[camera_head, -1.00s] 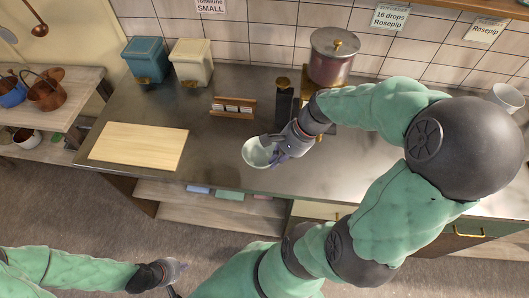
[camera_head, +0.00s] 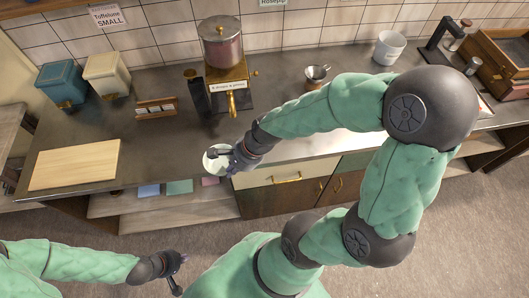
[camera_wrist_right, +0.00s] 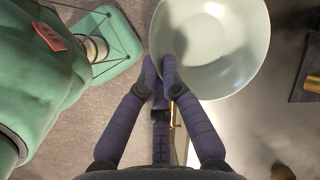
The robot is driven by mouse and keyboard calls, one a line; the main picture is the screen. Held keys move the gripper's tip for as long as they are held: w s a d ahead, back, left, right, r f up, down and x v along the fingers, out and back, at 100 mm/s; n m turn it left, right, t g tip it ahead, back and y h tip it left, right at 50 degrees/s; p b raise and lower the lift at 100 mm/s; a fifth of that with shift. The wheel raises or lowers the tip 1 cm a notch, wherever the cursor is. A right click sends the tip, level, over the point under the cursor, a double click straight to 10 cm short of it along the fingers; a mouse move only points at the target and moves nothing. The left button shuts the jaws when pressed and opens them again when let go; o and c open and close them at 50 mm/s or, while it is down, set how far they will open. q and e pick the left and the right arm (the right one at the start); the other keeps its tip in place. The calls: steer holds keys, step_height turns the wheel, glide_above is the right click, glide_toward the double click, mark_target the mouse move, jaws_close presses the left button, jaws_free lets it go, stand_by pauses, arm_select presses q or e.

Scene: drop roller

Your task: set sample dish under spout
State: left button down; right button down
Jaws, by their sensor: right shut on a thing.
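The sample dish (camera_head: 214,157) is a pale, round, shallow bowl. My right gripper (camera_head: 232,158) is shut on its rim and holds it at the counter's front edge. In the right wrist view the dish (camera_wrist_right: 215,45) fills the top right, looks empty, and the fingers (camera_wrist_right: 163,82) pinch its near rim. The dispenser (camera_head: 224,55) stands at the back, with a reddish drum, a brass body and a brass spout (camera_head: 232,103) facing front. The dish is in front of the spout and apart from it. My left gripper (camera_head: 178,272) is low at the bottom left, away from the counter; its fingers are too small to read.
A dark post (camera_head: 198,98) stands left of the spout. A wooden card rack (camera_head: 156,107) and a cutting board (camera_head: 75,165) lie to the left. A small metal cup (camera_head: 317,77) and white pot (camera_head: 389,47) stand to the right. The counter before the dispenser is clear.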

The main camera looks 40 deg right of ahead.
steer(key=w+d+f+b, duration=0.1)
steer(key=w+d+f, duration=0.1)
steer(key=d+f, duration=0.1)
steer(key=w+d+f+b, duration=0.2)
steer(key=d+f, duration=0.1)
steer(key=d, duration=0.1)
steer(key=w+d+f+b, duration=0.1)
steer(key=w+d+f, duration=0.2)
steer(key=shift+d+b, duration=0.25)
steer(key=shift+b, duration=0.15)
steer(key=shift+w+d+f, duration=0.2)
steer(key=shift+d+f, duration=0.05)
steer(key=shift+f, duration=0.15)
step_height(320, 180, down, 3)
steer(key=shift+w+d+f+b, duration=0.1)
steer(key=shift+f+b, duration=0.05)
steer(key=shift+b, duration=0.7)
